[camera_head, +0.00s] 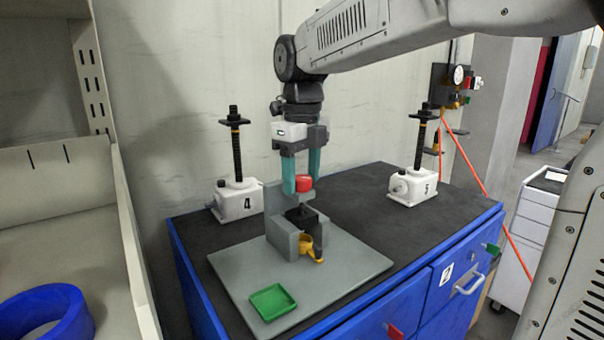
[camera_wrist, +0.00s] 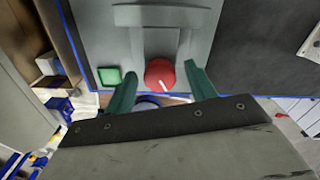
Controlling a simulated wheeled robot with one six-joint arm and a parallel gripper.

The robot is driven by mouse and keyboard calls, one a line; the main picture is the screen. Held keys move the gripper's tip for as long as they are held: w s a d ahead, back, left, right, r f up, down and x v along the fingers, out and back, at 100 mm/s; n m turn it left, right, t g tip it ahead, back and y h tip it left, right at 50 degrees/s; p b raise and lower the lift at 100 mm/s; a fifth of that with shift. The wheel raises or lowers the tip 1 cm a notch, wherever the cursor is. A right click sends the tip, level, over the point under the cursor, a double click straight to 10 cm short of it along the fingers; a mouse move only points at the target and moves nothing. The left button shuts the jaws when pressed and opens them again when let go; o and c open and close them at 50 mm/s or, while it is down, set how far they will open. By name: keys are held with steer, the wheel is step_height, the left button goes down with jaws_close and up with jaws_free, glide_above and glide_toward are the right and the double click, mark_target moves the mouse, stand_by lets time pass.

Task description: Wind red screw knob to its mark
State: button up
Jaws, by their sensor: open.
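The red knob (camera_head: 304,183) sits at the top of a grey bracket fixture (camera_head: 282,236) on a grey plate. In the wrist view the red knob (camera_wrist: 160,74) shows a white pointer line running toward its lower right edge. My gripper (camera_head: 301,187) points down over the fixture, with its teal fingers on either side of the knob. The wrist view also shows my gripper (camera_wrist: 163,85) open, with a gap between each finger and the knob. I cannot make out the mark in either view.
Two white screw jacks, numbered 4 (camera_head: 238,200) and 5 (camera_head: 412,187), stand at the back left and right. A green tray (camera_head: 272,302) lies on the front of the grey plate (camera_head: 345,262). A yellow ring part (camera_head: 308,246) is low on the fixture.

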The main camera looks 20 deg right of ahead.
steer(key=shift+c, duration=0.3)
steer(key=c, duration=0.9)
steer(key=shift+n, duration=0.4)
